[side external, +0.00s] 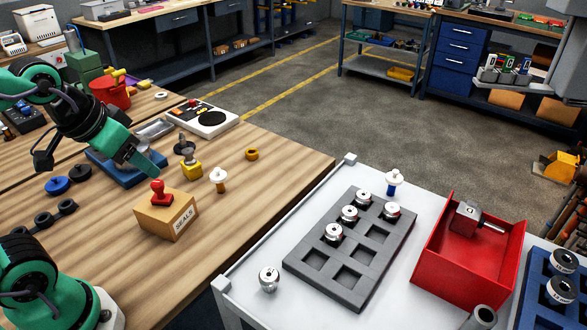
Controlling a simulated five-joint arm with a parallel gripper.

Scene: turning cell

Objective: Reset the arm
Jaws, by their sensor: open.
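My gripper (150,164) is at the lower end of my green and black arm, at the left of the side external view. It points down and to the right over the wooden bench (262,172). Its jaws are open and I see nothing held between them. A red-handled stamp (157,193) stands on a cardboard box marked SEALS (181,223), just below the gripper in the picture. Whether the gripper touches the stamp is hard to tell.
A blue tray (120,170) lies behind the gripper. A yellow-based part (191,170) and a white-topped part (219,178) stand to its right. A grey pocketed tray (296,262) with several metal parts and a red bin (440,275) are on the white table (325,195).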

